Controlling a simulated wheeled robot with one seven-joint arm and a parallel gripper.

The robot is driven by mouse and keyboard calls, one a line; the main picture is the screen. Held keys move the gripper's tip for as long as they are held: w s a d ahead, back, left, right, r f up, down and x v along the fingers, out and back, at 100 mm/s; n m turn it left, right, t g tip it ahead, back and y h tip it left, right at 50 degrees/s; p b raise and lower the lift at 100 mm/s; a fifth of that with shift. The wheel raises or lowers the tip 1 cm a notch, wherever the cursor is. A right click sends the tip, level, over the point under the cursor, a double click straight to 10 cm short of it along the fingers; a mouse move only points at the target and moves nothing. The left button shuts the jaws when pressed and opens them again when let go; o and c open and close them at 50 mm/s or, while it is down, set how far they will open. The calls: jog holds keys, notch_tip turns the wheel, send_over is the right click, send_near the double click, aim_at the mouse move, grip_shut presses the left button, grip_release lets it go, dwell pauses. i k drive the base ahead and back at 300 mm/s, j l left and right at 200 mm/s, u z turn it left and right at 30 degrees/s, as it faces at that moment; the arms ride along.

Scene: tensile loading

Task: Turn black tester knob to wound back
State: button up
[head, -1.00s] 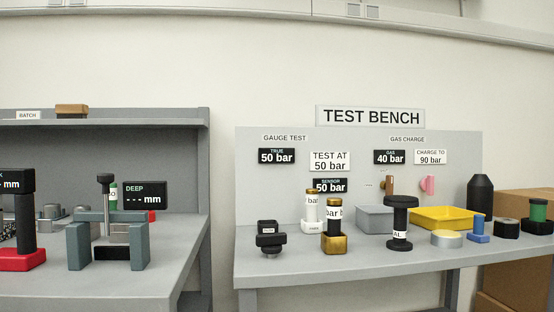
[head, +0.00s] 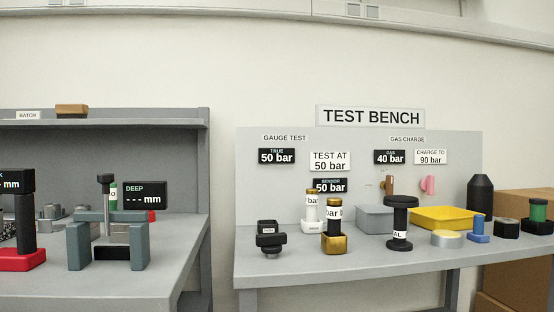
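A taller black spool-shaped piece (head: 399,222) with a wide round top and a white label stands right of the middle. I cannot tell from this view which of them carries the tester knob, or how far a knob is turned. The gauge test signs read true 50 bar (head: 277,156), test at 50 bar (head: 330,161) and sensor 50 bar (head: 330,186). My gripper is not in view.
A brass-based cylinder (head: 334,241) and a white-based one (head: 311,222) stand between the black pieces. A grey tray (head: 375,220) and a yellow tray (head: 444,218) lie behind. A second grey table (head: 187,240) with gauges stands at left, across a gap.

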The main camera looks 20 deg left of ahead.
aim_at(270, 244)
jog(key=u, duration=1.25)
